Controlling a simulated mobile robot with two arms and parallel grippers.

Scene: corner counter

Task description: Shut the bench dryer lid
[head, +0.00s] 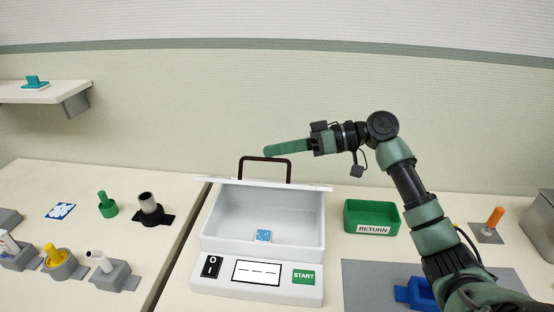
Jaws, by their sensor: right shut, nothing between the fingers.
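The bench dryer (212,237) is a white box with a front panel, standing in the middle of the counter. Its lid (225,184) is raised and seen nearly edge-on at the top of the box, with a dark brown handle (241,170) standing up from it. The inside is visible, and a small blue item with light marks (264,236) lies in it. My right gripper (268,151) is shut and empty, pointing left at the handle's top bar. I cannot tell if it touches the handle. My left gripper is not in view.
A green RETURN bin (371,215) stands right of the dryer. Several fixtures, including a yellow knob piece (54,256), stand on the left counter. A shelf (45,92) hangs upper left.

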